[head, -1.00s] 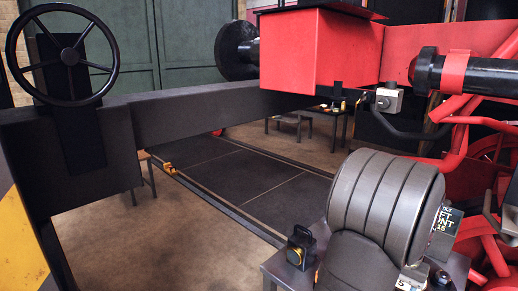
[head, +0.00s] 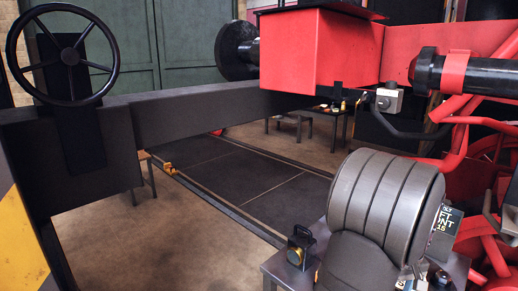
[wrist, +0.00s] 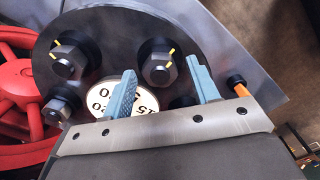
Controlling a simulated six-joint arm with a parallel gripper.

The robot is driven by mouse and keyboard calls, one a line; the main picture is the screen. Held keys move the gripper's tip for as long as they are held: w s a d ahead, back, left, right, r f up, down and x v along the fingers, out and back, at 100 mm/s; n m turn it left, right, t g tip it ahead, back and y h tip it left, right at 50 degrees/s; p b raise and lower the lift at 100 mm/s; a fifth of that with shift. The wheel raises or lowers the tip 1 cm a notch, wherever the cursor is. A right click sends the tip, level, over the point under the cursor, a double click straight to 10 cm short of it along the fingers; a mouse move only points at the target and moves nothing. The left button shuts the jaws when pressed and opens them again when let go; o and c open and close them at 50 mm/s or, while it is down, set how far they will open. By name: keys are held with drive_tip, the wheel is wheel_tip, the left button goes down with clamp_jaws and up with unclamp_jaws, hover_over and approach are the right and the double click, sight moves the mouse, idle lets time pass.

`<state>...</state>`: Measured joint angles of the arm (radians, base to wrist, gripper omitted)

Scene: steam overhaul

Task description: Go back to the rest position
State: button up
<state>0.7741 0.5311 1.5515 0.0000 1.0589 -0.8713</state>
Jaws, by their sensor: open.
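My gripper (wrist: 160,68) shows in the wrist view with its two light blue fingers spread apart and nothing between them. Beyond the fingers is a dark round plate (wrist: 115,35) with several nuts, such as one marked with yellow at the upper left (wrist: 67,62) and one at the middle (wrist: 160,62). A white round tag (wrist: 118,98) with black characters is partly hidden behind the left finger. I cannot tell how far the fingertips are from the plate. I cannot make out my gripper in the head view.
A red spoked wheel (wrist: 18,85) is left of the plate, and an orange-handled item (wrist: 241,91) is right of the fingers. In the head view are a black handwheel (head: 70,56), a dark beam (head: 200,113), a red box (head: 318,50) and a small lantern (head: 299,246) on a grey stand.

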drive_tip(key=n, duration=0.4)
drive_tip(key=shift+n, duration=1.7)
drive_tip(key=o, duration=1)
drive_tip(key=w+d+r+m+t+h, duration=0.1)
drive_tip(key=d+r+m+h, duration=0.1)
drive_tip(key=d+r+m, duration=0.5)
drive_tip(key=w+d+r+m+h, duration=0.2)
drive_tip(key=d+r+m, duration=0.2)
drive_tip(key=r+m, duration=0.6)
wheel_tip(320, 180, down, 9)
drive_tip(key=d+m, duration=0.1)
drive_tip(key=d, duration=0.2)
drive_tip(key=shift+w, duration=0.35)
